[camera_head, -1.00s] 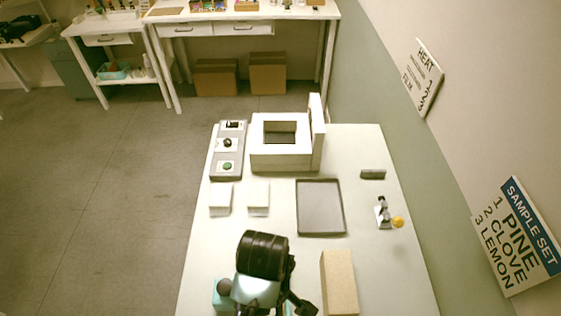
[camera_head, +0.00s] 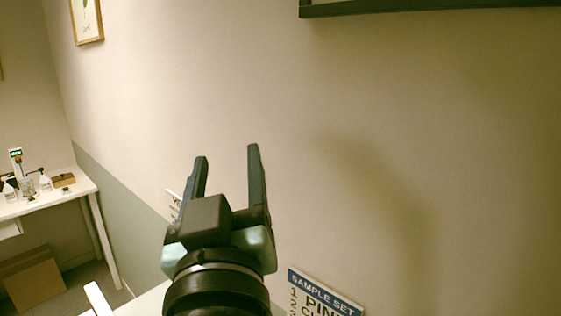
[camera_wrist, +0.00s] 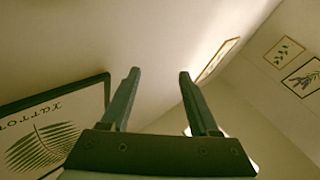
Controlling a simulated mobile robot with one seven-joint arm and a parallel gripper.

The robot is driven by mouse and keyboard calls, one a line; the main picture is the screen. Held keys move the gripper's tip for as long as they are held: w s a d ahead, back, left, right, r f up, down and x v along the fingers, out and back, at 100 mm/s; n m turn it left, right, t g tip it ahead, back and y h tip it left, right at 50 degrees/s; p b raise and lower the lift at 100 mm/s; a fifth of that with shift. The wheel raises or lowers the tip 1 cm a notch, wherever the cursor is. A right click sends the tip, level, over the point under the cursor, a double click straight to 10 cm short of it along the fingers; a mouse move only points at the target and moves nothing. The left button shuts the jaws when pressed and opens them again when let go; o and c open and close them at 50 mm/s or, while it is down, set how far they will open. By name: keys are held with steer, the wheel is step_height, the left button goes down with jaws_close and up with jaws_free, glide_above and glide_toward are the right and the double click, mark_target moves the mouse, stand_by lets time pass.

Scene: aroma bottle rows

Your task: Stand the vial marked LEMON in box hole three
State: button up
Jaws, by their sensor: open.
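My gripper (camera_head: 228,165) is raised in front of the bare wall in the head view, with its fingers pointing up. It is open, with nothing between the fingers. In the wrist view my gripper (camera_wrist: 158,75) is also open and empty, facing the upper wall. The sample set sign (camera_head: 322,296) is partly in view at the bottom edge of the head view, its lower lines cut off. Neither the LEMON vial nor the box with holes can be made out in either current view.
A side table (camera_head: 50,201) with small bottles stands at the left, a cardboard box (camera_head: 32,278) beneath it. A sliver of the white worktable (camera_head: 148,300) shows behind my arm. Framed pictures hang on the walls, including a leaf poster (camera_wrist: 50,130). The space around my gripper is clear.

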steer(key=s+d+r+m+t+h, duration=0.1)
steer(key=s+d+r+m+t, duration=0.1)
steer(key=r, duration=0.5)
steer(key=s+d+r+m+t+h, duration=0.2)
steer(key=s+d+r+t, duration=0.2)
steer(key=s+r, duration=0.3)
steer(key=shift+s+d+r, duration=0.15)
steer(key=shift+d, duration=0.2)
